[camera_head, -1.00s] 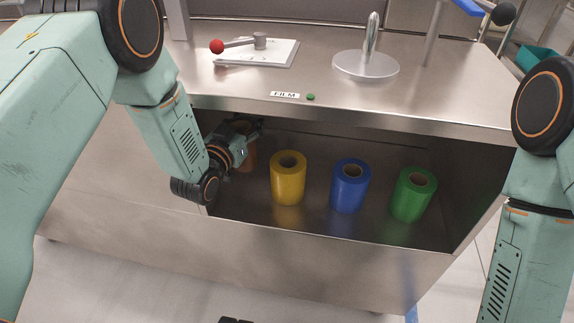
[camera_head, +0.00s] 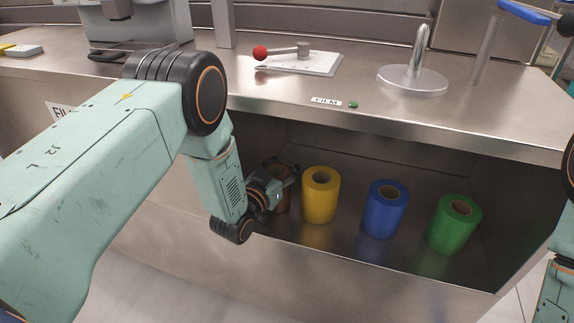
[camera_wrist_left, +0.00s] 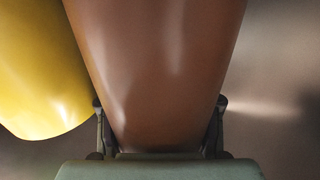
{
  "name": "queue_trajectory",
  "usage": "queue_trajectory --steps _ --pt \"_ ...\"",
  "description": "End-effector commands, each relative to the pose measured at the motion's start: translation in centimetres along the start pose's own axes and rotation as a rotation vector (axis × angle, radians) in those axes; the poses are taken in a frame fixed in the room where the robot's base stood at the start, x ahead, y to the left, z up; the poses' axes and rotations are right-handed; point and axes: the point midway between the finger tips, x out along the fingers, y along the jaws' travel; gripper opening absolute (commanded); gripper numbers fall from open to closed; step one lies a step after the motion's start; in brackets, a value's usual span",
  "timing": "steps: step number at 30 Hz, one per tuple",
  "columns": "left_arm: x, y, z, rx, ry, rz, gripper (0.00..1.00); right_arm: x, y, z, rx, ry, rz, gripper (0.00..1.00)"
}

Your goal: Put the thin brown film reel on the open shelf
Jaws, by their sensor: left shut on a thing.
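The brown film reel (camera_head: 281,204) is at the left end of the open shelf (camera_head: 375,155) in the counter front, left of the yellow reel. My left gripper (camera_head: 286,178) is shut on it and hides much of it in the head view. In the left wrist view the brown reel (camera_wrist_left: 160,75) fills the middle, with one finger of the left gripper (camera_wrist_left: 160,112) on each side. I cannot tell whether the reel touches the shelf floor. My right gripper is out of view; part of my right arm shows at the right edge.
A yellow reel (camera_head: 320,196), a blue reel (camera_head: 384,211) and a green reel (camera_head: 453,226) stand upright in the shelf. The yellow reel is close beside the brown one.

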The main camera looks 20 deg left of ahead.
Motion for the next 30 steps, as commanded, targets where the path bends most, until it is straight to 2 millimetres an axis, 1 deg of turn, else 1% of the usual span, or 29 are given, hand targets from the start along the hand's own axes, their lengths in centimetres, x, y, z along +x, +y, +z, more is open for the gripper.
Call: queue_trajectory --steps 3,4,13,21,24,26,30 --pt "0.0 0.0 0.3 0.000 0.001 0.000 0.00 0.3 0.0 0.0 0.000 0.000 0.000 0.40" --pt "0.0 0.0 0.3 0.000 0.000 0.000 0.39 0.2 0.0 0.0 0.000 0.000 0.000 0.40" --pt "0.0 0.0 0.3 0.000 -0.001 0.000 0.65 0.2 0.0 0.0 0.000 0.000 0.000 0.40" --pt "-0.1 0.0 0.3 0.000 -0.002 0.000 0.65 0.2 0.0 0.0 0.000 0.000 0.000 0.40" --pt "0.0 0.0 0.0 0.000 -0.002 0.000 0.65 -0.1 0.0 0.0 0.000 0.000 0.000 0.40" --pt "-0.7 0.0 0.0 -0.001 -0.005 -0.001 0.65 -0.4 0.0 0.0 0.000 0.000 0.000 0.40" --pt "-3.0 0.0 -0.2 -0.002 -0.006 -0.001 0.65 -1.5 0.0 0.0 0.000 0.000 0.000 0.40"
